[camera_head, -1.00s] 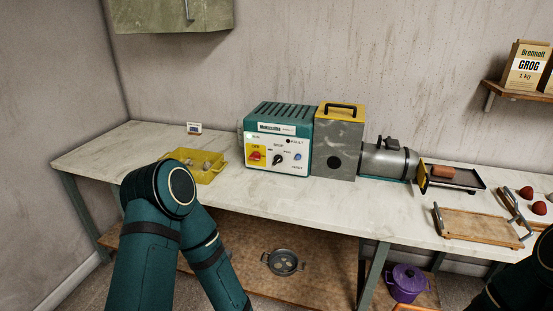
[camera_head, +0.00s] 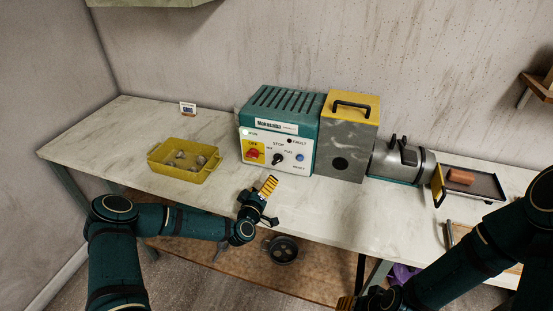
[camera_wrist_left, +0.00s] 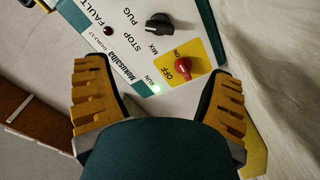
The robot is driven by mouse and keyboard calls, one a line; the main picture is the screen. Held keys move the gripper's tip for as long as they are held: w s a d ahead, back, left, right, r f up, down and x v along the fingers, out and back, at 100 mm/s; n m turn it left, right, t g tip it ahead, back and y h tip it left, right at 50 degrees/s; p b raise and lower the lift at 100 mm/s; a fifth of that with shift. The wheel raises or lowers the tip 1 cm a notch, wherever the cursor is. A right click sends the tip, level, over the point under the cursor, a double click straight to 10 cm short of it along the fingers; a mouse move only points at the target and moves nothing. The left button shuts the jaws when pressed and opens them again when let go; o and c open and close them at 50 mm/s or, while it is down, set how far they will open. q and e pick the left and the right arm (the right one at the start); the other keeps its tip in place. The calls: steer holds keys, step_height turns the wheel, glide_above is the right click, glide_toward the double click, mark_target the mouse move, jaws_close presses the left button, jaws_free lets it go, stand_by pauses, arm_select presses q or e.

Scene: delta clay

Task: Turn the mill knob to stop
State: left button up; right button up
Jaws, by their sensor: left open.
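The teal control box (camera_head: 276,130) stands on the bench with a white front panel. Its black knob (camera_head: 278,159) sits among the labels MIX, STOP and PUG; I cannot tell surely which it points at. In the left wrist view the knob (camera_wrist_left: 158,23) lies ahead, beyond the fingertips. A red switch on a yellow plate (camera_head: 254,153) is beside it, and a green light near RUN is lit. My left gripper (camera_head: 266,196) is open and empty in front of the panel, apart from the knob. My right gripper (camera_head: 348,302) is mostly cut off at the bottom edge.
A yellow tray (camera_head: 164,167) with several lumps stands left of the box. A grey housing (camera_head: 345,145) and metal barrel (camera_head: 400,160) stand to the right, then a tray with a clay block (camera_head: 461,177). The bench front between is clear.

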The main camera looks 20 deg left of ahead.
mark_target(276, 163)
arm_select(q)
steer(key=w, duration=1.2)
steer(key=shift+w+d+b, duration=0.3)
steer(key=shift+d+b, duration=0.05)
steer(key=shift+b, duration=0.05)
steer(key=c, duration=1.2)
